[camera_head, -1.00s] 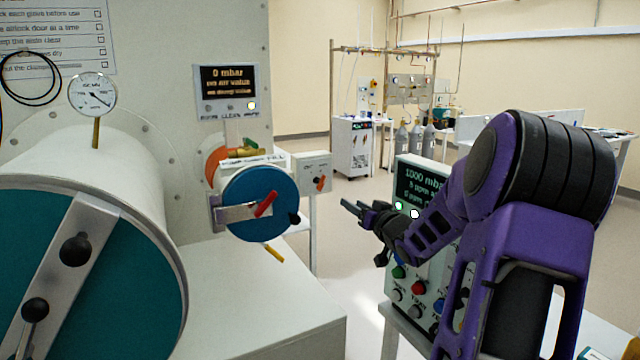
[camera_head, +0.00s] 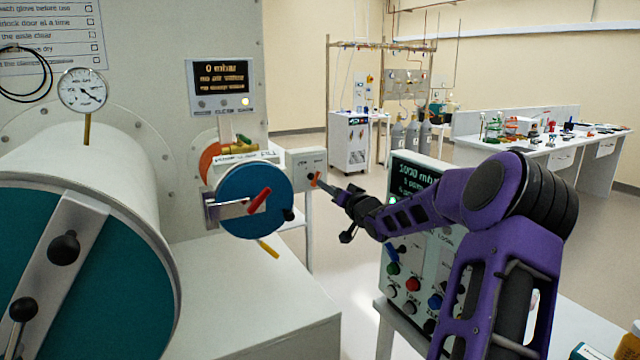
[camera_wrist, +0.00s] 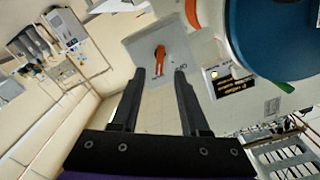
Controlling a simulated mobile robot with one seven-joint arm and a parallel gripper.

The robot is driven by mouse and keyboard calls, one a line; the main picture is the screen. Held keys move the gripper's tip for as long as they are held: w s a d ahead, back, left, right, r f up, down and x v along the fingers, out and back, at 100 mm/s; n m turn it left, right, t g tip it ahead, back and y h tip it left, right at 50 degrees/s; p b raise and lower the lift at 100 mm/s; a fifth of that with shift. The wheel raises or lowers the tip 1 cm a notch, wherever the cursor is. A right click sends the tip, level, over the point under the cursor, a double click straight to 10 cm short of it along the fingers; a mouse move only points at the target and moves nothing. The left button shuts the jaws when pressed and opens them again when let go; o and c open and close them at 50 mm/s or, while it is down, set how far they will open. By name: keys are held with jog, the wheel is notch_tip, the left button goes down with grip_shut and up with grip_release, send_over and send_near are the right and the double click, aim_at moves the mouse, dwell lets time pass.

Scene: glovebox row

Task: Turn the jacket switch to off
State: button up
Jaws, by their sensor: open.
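A small pale switch box (camera_head: 300,168) stands just right of the blue round door in the head view. An orange switch handle (camera_head: 315,179) sits on its front, and its lettering is too small to read, so I cannot confirm it is the jacket switch. In the wrist view the orange handle (camera_wrist: 159,57) lies on the grey box face (camera_wrist: 185,45), between and beyond the fingertips. My gripper (camera_head: 328,186) is close in front of the box. In the wrist view my gripper (camera_wrist: 159,72) is open with nothing between its fingers; contact with the handle cannot be told.
The blue round door (camera_head: 240,212) with a red lever (camera_head: 259,200) is close left of my gripper. A control panel with coloured buttons (camera_head: 413,284) stands below my arm. A large teal-ended cylinder (camera_head: 120,300) fills the left. Open floor lies behind.

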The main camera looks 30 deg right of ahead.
aim_at(316, 179)
jog(key=w, duration=0.5)
jog(key=shift+w+d, duration=0.15)
jog(key=shift+w, duration=0.2)
jog(key=shift+c, duration=0.2)
grip_shut()
